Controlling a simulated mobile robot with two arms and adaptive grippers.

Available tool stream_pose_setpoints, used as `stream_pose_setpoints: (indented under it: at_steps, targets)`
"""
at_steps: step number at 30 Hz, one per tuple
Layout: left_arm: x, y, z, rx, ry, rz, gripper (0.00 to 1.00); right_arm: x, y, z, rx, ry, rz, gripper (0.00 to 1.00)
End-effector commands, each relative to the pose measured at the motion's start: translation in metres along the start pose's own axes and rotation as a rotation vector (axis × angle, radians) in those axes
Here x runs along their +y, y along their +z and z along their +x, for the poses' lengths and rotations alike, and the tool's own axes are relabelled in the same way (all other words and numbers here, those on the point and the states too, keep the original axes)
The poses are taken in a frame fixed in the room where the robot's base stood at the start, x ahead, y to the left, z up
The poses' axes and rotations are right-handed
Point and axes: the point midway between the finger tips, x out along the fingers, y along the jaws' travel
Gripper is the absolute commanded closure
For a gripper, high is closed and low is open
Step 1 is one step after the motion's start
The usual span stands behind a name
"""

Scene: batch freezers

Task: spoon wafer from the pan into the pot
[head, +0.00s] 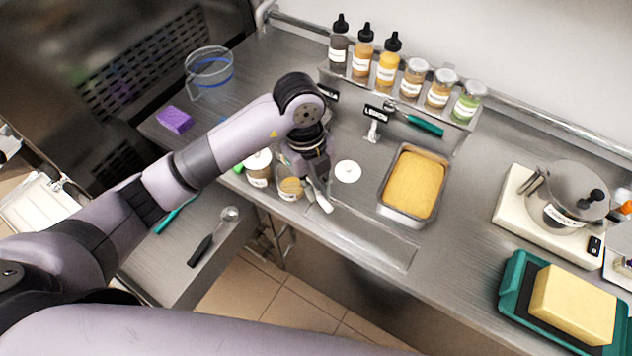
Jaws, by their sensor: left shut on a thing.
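A rectangular metal pan (384,206) holds a level golden, crumb-like mass (414,183). A steel pot (552,212) with a dark-knobbed top and a label stands at the right on a pale scale-like base (512,208). My left gripper (318,186) is shut on a small pale thing (324,203), seen only in part, left of the pan and apart from it. An open clear jar (291,190) with tan contents stands just left of the gripper. A round white lid (347,172) lies right of the gripper. My right gripper is out of view.
Bottles and jars (388,68) line a rack at the back, with a green-handled tool (424,125) near it. A lidded jar (258,168), clear jug (209,72) and purple sponge (174,119) stand left. A teal tray (511,300) bears a yellow block (574,304).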

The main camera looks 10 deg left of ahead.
Motion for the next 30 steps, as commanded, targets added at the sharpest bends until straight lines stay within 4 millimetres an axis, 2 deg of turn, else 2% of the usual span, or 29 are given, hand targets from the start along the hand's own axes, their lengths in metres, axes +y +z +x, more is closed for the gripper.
stream_pose_setpoints:
  at_steps: [1, 12, 30]
  targets:
    - [0.005, 0.002, 0.007, -0.002, -0.04, 0.005, 1.0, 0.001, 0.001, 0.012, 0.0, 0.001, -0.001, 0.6]
    - [0.013, 0.002, 0.008, -0.002, -0.266, 0.036, 1.0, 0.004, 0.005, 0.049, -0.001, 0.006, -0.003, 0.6]
    - [0.022, 0.002, 0.011, -0.001, -0.523, 0.072, 1.0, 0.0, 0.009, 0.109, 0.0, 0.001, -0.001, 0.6]
